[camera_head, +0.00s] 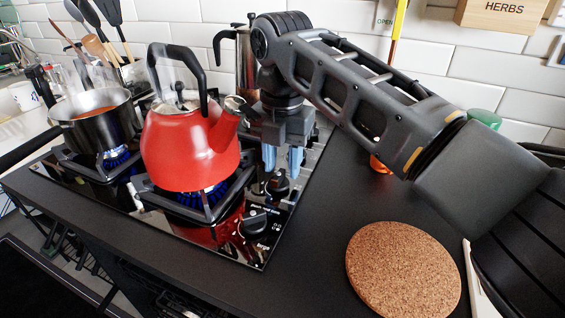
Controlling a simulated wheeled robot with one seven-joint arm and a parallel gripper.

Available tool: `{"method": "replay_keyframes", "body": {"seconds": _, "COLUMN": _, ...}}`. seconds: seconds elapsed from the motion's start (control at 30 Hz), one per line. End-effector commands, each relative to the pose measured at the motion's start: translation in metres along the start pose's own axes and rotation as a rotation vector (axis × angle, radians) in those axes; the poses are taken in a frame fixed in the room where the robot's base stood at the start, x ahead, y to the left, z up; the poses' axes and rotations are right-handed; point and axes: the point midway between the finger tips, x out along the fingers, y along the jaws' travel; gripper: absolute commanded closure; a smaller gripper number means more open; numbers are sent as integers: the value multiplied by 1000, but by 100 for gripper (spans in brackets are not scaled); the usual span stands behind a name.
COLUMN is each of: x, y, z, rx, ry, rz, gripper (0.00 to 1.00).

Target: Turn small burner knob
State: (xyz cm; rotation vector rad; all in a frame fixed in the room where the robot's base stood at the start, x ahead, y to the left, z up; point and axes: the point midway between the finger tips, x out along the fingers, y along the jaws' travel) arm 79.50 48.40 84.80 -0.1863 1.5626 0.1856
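The black gas hob (262,258) has a glossy top with a column of black knobs along its right side. A front knob (255,221) and a knob behind it (278,184) show clearly; which one belongs to the small burner I cannot tell. My gripper (282,165) points down over the right side of the hob, with its two blue-grey fingers apart. The fingertips are just above and behind the second knob in the picture. I cannot tell whether they touch a knob; any knobs farther back are hidden by my gripper.
A red kettle (190,148) stands on a lit front burner, close left of my gripper. A black pot (97,120) sits on another lit burner. A metal moka pot (246,60) is behind my arm. A cork mat (403,270) lies right; the counter between is clear.

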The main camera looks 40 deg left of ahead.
Motion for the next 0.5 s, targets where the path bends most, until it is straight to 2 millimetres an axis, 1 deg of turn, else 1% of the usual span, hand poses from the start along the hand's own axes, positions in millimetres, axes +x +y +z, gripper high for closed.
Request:
{"method": "replay_keyframes", "body": {"seconds": 0.1, "x": 3, "y": 0, "z": 0, "rx": 0, "ry": 0, "rz": 0, "gripper": 61}}
{"method": "replay_keyframes", "body": {"seconds": 0.3, "x": 3, "y": 0, "z": 0, "rx": 0, "ry": 0, "rz": 0, "gripper": 61}}
{"method": "replay_keyframes", "body": {"seconds": 0.5, "x": 3, "y": 0, "z": 0, "rx": 1, "ry": 0, "rz": 0, "gripper": 80}}
